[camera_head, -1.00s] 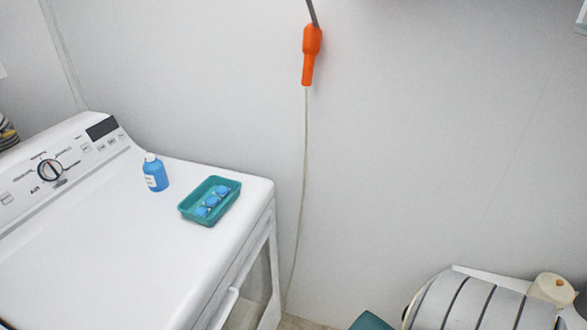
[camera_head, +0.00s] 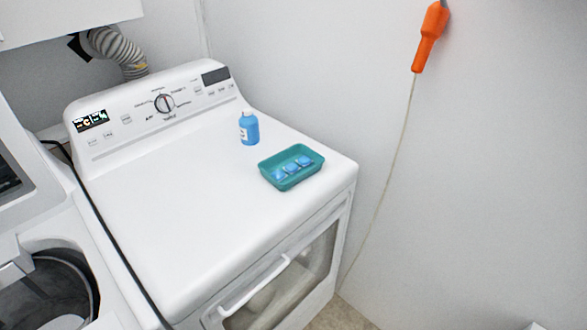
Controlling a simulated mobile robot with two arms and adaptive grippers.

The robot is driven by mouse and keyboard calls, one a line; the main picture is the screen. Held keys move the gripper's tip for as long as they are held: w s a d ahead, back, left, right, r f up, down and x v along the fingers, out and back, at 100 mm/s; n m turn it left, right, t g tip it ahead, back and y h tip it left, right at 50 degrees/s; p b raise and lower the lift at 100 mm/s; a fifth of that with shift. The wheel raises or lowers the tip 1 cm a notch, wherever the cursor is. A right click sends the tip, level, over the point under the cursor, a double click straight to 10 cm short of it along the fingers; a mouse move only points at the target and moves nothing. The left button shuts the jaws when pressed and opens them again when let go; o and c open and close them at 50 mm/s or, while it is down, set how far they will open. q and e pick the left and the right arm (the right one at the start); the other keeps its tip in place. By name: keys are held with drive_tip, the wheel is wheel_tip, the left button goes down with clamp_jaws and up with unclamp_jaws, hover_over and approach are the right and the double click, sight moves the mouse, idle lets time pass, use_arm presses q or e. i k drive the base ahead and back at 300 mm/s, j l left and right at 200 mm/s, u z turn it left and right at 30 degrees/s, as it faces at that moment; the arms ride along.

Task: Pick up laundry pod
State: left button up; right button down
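Three blue laundry pods (camera_head: 291,167) lie in a row inside a shallow teal tray (camera_head: 305,177). The tray rests on the white dryer top (camera_head: 190,210), near its right front corner. Neither of my grippers shows in the head view, so their state cannot be seen.
A small blue bottle (camera_head: 249,130) with a white cap stands behind and left of the tray. A washer (camera_head: 100,290) with an open top stands at the left, with a black cord beside it. An orange-handled item (camera_head: 430,38) hangs on the wall. Most of the dryer top is clear.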

sight(292, 168)
drive_tip(key=l+u, duration=0.85)
